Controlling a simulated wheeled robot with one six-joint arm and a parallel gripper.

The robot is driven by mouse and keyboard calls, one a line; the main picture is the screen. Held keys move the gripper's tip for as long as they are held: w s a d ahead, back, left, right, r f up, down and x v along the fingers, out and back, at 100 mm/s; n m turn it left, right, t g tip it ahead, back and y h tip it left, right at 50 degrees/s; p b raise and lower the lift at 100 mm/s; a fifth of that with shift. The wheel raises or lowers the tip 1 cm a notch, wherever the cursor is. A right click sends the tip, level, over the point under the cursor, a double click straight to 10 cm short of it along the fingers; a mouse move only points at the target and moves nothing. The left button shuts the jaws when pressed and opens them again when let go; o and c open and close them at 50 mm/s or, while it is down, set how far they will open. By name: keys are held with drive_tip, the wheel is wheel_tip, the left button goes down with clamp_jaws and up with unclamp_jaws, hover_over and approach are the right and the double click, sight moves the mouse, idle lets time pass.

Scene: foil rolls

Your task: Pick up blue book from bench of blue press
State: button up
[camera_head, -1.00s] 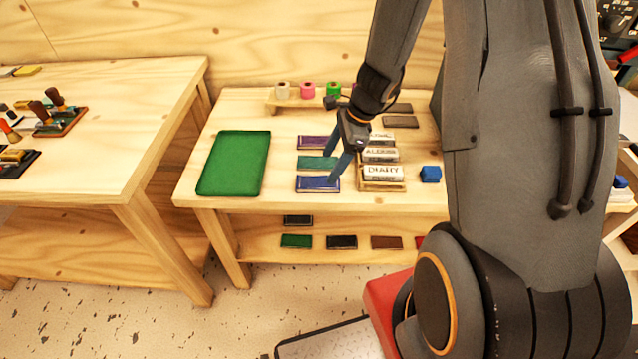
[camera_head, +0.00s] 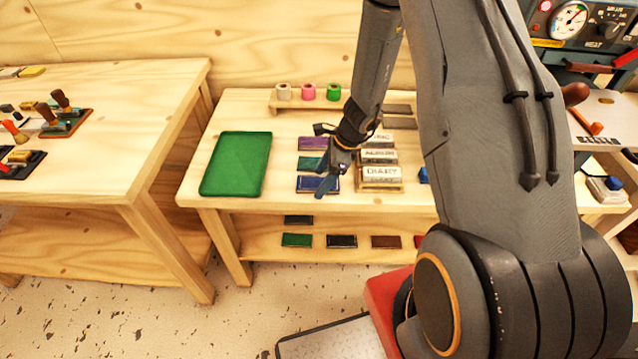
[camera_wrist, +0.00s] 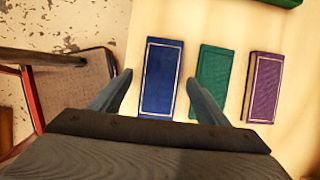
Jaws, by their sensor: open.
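The blue book (camera_head: 304,185) lies flat at the front of the wooden bench, in line with a green book (camera_head: 307,164) and a purple book (camera_head: 312,143). My gripper (camera_head: 324,187) is over the blue book and hides part of it. The green book (camera_wrist: 212,82) is just beyond the right finger, and the purple book (camera_wrist: 264,88) is further right. The gripper is empty. I cannot tell its exact height above the book.
Stacked labelled blocks (camera_head: 381,173) stand close to the right of the blue book. A green tray (camera_head: 236,164) lies on the left of the bench. Several books lie on the lower shelf (camera_head: 270,252). A machine with a gauge (camera_head: 569,20) is at upper right.

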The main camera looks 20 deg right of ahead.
drive_tip(key=c, duration=1.2)
